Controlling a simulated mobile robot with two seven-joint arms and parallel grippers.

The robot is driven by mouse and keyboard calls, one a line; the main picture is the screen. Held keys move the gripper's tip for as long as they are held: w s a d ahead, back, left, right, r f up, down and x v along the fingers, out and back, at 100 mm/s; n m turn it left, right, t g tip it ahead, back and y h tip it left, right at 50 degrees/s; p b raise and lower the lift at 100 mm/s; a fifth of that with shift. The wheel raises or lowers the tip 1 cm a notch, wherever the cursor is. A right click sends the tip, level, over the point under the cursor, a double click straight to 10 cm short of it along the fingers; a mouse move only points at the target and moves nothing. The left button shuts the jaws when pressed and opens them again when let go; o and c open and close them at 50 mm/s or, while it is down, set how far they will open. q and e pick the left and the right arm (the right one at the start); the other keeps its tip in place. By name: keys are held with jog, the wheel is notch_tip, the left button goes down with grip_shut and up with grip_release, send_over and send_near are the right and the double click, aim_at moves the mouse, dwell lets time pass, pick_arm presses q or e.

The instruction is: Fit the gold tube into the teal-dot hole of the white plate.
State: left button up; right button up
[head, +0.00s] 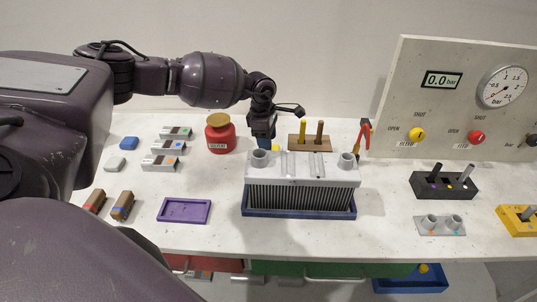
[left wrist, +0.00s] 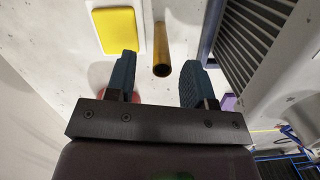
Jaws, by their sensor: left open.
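The gold tube (left wrist: 162,48) shows in the left wrist view, ahead of the gap between my left fingers (left wrist: 157,78), its dark open end towards me. I cannot tell whether it stands or lies. I cannot make it out in the head view, where the finned grey block is in front of that spot. My left gripper (head: 263,132) is open and empty, pointing down behind that block. The pale plate (head: 440,226) lies at the right front with two upright sockets. It has small orange and teal-looking dots. My right gripper is not in view.
The finned block (head: 302,170) stands in a blue tray close to my left gripper. A red jar (head: 220,135) is left of it, a brown peg rack (head: 310,143) behind. A black holder (head: 445,186) and gauge panel (head: 450,95) are at the right. The front middle is clear.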

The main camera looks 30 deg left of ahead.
pick_arm(q)
jog(key=f, duration=0.4)
jog(key=shift+w+d, duration=0.1)
jog(key=shift+d, duration=0.25)
grip_shut()
